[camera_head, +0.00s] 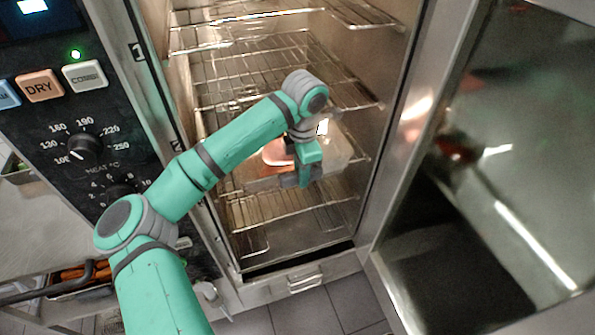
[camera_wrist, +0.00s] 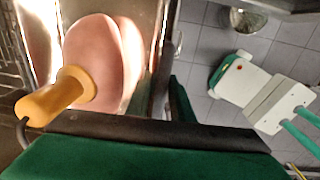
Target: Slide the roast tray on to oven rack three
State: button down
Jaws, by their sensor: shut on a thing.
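The roast tray (camera_head: 337,152) is a shiny metal tray inside the open oven, at a middle-to-low level. A pink roast (camera_head: 277,152) lies in it. In the wrist view the roast (camera_wrist: 92,50) has a thick orange-yellow bone end (camera_wrist: 48,100) pointing to the lower left, and the metal tray floor shows beside it. My gripper (camera_head: 305,174) is at the tray's near edge, shut on the tray. In the wrist view my gripper (camera_wrist: 165,126) lies along the near rim. My arm hides part of the tray, and I cannot tell whether the tray touches a rack.
Wire racks (camera_head: 300,65) span the oven above the tray; a lower rack (camera_head: 290,207) lies below it. The oven door (camera_head: 500,180) stands open at right. The control panel (camera_head: 85,120) is close at left. Tiled floor (camera_head: 350,300) lies in front.

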jog(key=shift+d, duration=0.25)
jog(key=c, duration=1.5)
grip_release()
jog(key=shift+r, duration=0.1)
jog(key=shift+a, duration=0.15)
jog(key=shift+s, duration=0.1)
jog(key=r, duration=1)
jog(key=shift+s+r, duration=0.25)
jog(key=shift+r, duration=0.1)
